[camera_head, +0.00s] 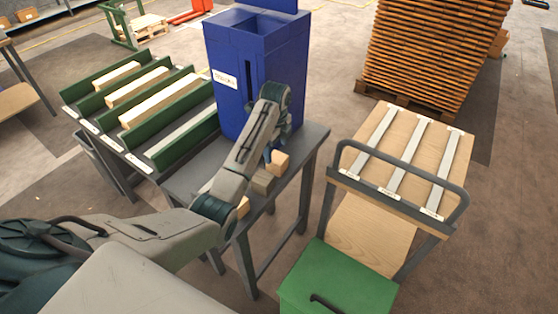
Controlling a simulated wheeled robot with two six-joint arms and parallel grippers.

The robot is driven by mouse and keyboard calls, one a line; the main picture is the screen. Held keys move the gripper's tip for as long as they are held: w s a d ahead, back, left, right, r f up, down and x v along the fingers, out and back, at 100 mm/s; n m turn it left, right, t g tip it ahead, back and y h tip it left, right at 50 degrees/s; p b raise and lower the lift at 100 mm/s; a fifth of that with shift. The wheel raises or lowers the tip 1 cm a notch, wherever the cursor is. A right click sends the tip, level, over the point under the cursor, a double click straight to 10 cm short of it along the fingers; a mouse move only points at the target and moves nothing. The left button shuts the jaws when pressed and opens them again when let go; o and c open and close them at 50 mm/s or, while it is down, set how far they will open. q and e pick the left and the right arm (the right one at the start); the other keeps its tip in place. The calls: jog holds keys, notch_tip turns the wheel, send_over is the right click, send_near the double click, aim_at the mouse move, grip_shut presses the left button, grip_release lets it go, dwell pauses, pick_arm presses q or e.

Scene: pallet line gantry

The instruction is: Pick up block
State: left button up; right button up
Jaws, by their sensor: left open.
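A light wooden block (279,161) lies on the dark grey table (303,151) in front of the blue bin. A duller brown block (262,182) lies just nearer, and another light block (243,207) shows partly behind my left arm. My left arm reaches in from the left over the table. My left gripper (270,156) points down right by the farthest light block, open, with its fingers mostly hidden by the arm. I cannot tell whether it touches the block. My right gripper is not in view.
A tall blue bin (225,98) stands at the back of the table. Green-sided racks (185,141) with wooden strips stand left. A cart (412,150) with white strips stands right, a green box (335,280) in front. Stacked pallets (435,45) stand behind.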

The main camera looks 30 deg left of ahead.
aim_at(275, 157)
pick_arm(q)
jog(key=shift+s+f, duration=0.15)
jog(key=shift+f, duration=0.6)
jog(key=shift+f+p, duration=0.3)
jog(key=shift+f, duration=0.05)
jog(key=f, duration=0.2)
jog(key=f+p, duration=0.1)
jog(key=shift+w+a+f, duration=0.2)
jog(key=shift+f, duration=0.15)
jog(key=shift+f+p, duration=0.3)
jog(key=shift+f, duration=0.25)
jog(key=shift+c, duration=1.1)
jog(key=c, duration=0.9)
jog(key=shift+o, duration=0.2)
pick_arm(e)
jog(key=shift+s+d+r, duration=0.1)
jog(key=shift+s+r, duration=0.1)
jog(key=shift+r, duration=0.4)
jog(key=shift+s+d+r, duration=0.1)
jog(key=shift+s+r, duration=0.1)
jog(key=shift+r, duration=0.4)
